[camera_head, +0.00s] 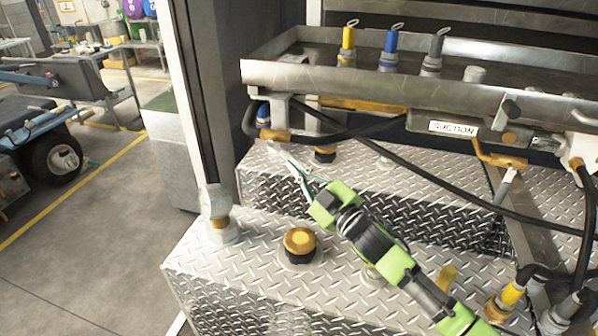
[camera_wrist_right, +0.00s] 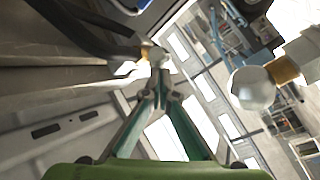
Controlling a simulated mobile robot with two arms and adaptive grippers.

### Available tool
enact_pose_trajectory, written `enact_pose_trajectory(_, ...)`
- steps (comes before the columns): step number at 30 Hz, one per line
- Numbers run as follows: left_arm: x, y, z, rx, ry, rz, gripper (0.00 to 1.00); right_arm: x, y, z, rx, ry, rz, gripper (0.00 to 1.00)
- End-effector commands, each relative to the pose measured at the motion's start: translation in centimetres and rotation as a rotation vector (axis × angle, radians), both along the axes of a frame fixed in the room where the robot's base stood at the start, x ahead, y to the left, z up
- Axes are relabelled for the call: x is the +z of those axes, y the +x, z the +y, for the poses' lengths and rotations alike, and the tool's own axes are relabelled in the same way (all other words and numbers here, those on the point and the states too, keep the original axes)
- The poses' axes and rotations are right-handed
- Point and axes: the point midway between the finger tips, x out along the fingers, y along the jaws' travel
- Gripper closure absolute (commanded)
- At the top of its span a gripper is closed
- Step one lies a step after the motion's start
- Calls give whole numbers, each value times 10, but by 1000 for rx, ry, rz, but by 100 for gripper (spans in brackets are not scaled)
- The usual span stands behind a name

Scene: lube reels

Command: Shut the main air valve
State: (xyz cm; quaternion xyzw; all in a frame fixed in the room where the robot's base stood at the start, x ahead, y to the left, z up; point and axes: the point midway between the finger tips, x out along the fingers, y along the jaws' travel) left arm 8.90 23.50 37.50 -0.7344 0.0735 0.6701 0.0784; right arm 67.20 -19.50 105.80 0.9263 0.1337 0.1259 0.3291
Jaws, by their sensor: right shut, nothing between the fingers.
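A brass valve-like fitting (camera_head: 275,136) with a blue part (camera_head: 263,115) sits under the left end of the steel tray, on a black hose. It is likely the main air valve, but no label on it is readable. My right gripper (camera_head: 278,150) reaches up from the lower right, its fingers shut and empty, tips just below this fitting. In the right wrist view, the shut fingertips (camera_wrist_right: 160,78) lie close to a small brass fitting (camera_wrist_right: 147,48); whether they touch it I cannot tell. My left gripper is not in view.
The steel tray (camera_head: 330,80) overhangs the work area. Black hoses cross beneath it. A yellow-handled valve (camera_head: 500,160) hangs near the SUCTION label (camera_head: 453,128). A black-and-gold cap (camera_head: 299,243) and a white rounded fitting (camera_head: 215,203) stand on the diamond-plate box.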

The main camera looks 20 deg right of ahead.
Motion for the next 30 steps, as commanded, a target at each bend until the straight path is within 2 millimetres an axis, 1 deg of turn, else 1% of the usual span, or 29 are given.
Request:
enact_pose_trajectory(1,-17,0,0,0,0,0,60,-13,1,1,-1,24,-12,100)
enact_pose_trajectory(3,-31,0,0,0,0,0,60,-18,2,2,-1,58,-34,100)
enact_pose_trajectory(6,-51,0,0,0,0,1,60,-24,3,5,-1,120,-74,100)
enact_pose_trajectory(10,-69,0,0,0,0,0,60,-28,6,9,-2,203,-129,100)
enact_pose_trajectory(14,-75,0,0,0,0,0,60,-29,9,13,0,188,-124,100)
enact_pose_trajectory(21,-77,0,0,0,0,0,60,-35,15,22,-1,187,-124,100)
enact_pose_trajectory(30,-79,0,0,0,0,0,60,-40,19,28,0,186,-123,100)
